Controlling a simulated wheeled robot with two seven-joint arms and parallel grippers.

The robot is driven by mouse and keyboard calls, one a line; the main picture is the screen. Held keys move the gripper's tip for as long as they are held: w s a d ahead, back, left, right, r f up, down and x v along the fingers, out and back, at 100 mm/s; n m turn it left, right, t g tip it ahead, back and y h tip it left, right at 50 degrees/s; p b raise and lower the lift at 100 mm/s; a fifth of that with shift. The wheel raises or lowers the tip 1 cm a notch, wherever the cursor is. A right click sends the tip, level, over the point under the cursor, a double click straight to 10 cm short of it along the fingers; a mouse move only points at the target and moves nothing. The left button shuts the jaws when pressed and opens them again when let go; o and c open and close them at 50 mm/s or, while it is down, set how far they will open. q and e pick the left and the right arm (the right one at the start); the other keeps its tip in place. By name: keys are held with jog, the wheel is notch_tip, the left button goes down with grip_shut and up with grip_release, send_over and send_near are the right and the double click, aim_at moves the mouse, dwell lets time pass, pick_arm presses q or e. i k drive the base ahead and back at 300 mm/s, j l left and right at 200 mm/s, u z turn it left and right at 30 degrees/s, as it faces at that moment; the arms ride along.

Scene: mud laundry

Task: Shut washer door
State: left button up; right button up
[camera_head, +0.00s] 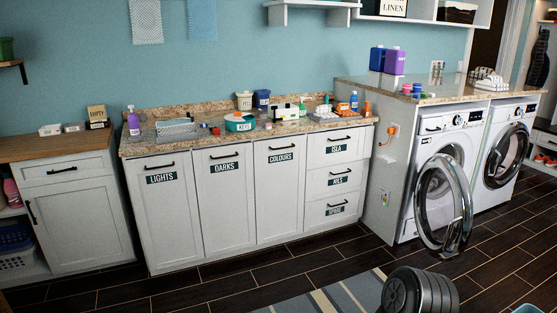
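The washer (450,155) is the left of two white front-loading machines under the counter at the right. Its round glass door (443,205) stands wide open, swung out into the room, with a chrome rim. Part of the round drum opening shows behind the door. The second machine (508,145), to its right, has its dark round door closed or nearly so; I cannot tell if it is latched. Neither of my grippers is in view, and nothing is seen touching the open door.
A dark ribbed round object (420,290) stands at the bottom, in front of the open door; I cannot tell what it is. A striped rug (335,297) lies left of it. White cabinets (240,200) line the wall. Dark tiled floor (500,245) is clear right of the door.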

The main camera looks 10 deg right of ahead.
aim_at(458, 235)
jog(key=i+l+z, duration=0.2)
jog(key=i+z, duration=0.2)
jog(key=i+l+z, duration=0.1)
jog(key=i+z, duration=0.7)
jog(key=i+j+z, duration=0.25)
jog(key=z, duration=0.15)
jog(key=i+j, duration=0.3)
jog(key=j, duration=0.2)
jog(key=i+j+u, duration=0.1)
jog(key=i+j, duration=0.4)
jog(key=i, duration=0.4)
jog(key=i+j+u, duration=0.15)
jog(key=i, duration=0.4)
